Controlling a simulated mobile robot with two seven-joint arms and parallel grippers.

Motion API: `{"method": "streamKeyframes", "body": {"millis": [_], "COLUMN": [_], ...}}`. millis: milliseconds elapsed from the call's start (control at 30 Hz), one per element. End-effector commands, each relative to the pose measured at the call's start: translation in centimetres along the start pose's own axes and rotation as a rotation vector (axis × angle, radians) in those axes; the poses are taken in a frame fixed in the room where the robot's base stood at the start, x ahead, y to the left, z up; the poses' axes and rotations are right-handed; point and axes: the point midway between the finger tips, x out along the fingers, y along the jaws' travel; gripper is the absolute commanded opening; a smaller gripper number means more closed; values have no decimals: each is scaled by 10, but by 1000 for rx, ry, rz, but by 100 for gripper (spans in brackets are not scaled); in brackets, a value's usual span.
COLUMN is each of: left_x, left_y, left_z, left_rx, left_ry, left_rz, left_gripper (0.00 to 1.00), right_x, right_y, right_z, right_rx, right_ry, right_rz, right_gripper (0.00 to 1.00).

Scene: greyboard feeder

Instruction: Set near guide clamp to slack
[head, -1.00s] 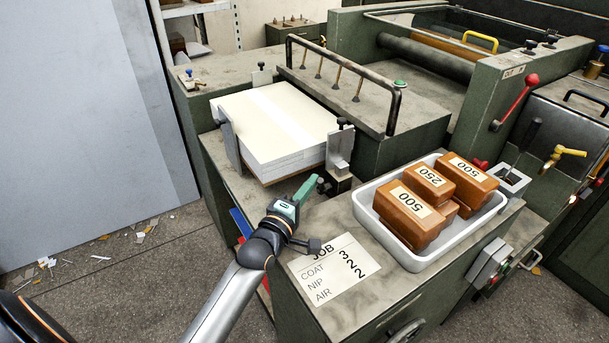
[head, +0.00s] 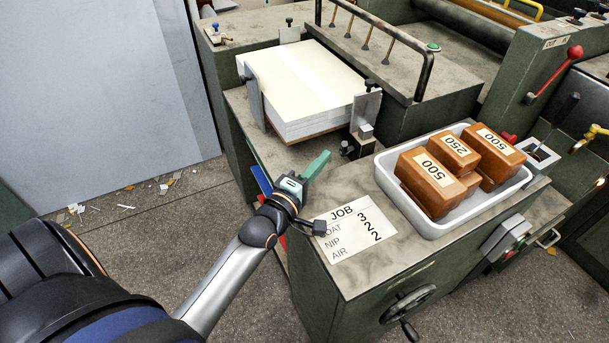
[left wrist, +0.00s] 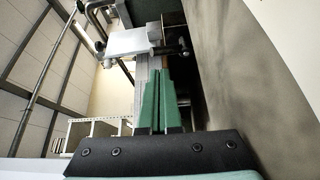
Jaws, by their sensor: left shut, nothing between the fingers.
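The near guide (head: 366,112) is an upright metal plate with a black knob on top, standing against the right front corner of the white board stack (head: 302,88). Low on it is a small dark clamp handle (head: 347,149). My left gripper (head: 322,160) has green fingers, shut and empty, just left of and below that clamp, with a small gap visible between them. In the left wrist view the shut fingers (left wrist: 160,104) point toward a metal bracket with a dark knob (left wrist: 184,50). Whether they touch is unclear there. My right gripper is not in view.
A white tray (head: 384,180) with several brown labelled weights stands right of the clamp. A job card (head: 345,232) lies on the near cabinet top. Another guide plate (head: 254,97) stands at the stack's left side. A black rail (head: 427,72) rises behind.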

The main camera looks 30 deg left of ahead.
Motion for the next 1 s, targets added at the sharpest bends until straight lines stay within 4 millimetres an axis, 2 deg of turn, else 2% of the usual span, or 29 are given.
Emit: {"method": "streamKeyframes", "body": {"millis": [33, 200, 400, 600, 1000], "left_x": [-11, -41, -64, -72, -69], "left_y": [0, 0, 0, 0, 0], "left_z": [0, 0, 0, -1, 1], "left_rx": [1, 0, 1, 0, 4], "left_ry": [0, 0, 0, 1, -7], "left_rz": [-3, -2, -1, 2, -2], "left_gripper": [0, 0, 0, 0, 0], "right_x": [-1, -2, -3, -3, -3], "right_y": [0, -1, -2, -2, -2], "right_z": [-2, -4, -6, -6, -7], "right_rx": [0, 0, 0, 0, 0], "right_ry": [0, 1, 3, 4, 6], "right_rz": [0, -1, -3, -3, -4], "right_gripper": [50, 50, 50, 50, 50]}}
